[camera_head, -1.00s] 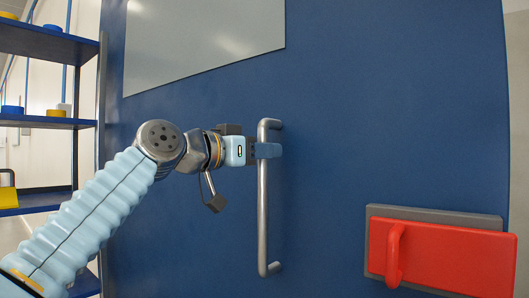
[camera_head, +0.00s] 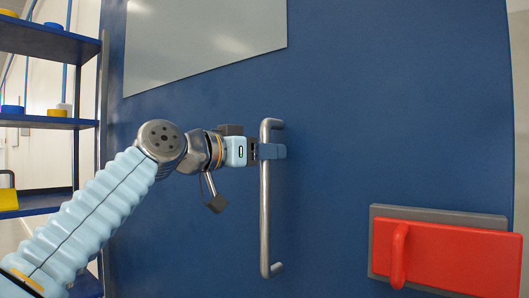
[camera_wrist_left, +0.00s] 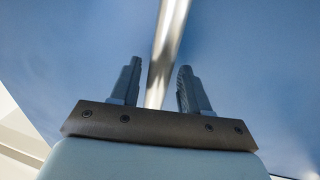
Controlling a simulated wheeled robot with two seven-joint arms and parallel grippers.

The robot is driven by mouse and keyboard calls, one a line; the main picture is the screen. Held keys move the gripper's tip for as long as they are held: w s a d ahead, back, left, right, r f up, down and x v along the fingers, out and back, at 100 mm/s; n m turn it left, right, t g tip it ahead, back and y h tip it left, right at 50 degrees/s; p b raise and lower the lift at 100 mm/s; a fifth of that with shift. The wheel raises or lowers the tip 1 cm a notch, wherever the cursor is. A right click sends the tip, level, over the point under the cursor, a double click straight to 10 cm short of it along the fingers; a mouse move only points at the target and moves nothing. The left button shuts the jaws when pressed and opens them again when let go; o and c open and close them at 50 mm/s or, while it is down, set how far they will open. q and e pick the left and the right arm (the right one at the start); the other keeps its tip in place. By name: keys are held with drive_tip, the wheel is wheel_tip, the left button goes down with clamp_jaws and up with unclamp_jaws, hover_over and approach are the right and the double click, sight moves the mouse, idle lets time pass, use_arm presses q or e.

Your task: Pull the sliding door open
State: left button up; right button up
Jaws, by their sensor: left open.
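The blue sliding door (camera_head: 385,110) fills most of the head view. Its vertical metal bar handle (camera_head: 265,215) stands out from the door near the middle. My left gripper (camera_head: 272,151) is at the upper part of the handle, with its fingers reaching past the bar. In the left wrist view the handle (camera_wrist_left: 165,45) runs between the two open fingers of my left gripper (camera_wrist_left: 156,82), with a gap visible on each side. The contact at the fingertips cannot be told. My right gripper is in neither view.
A red block with a handle (camera_head: 450,258) is mounted on a grey plate at the door's lower right. A pale window panel (camera_head: 205,38) is at the upper left of the door. Blue shelves (camera_head: 45,123) with small yellow and blue items stand at the left.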

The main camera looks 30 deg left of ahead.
use_arm(q)
drive_tip(key=b+v, duration=0.1)
drive_tip(key=v, duration=1.2)
drive_tip(key=shift+s, duration=0.4)
drive_tip(key=shift+a, duration=0.1)
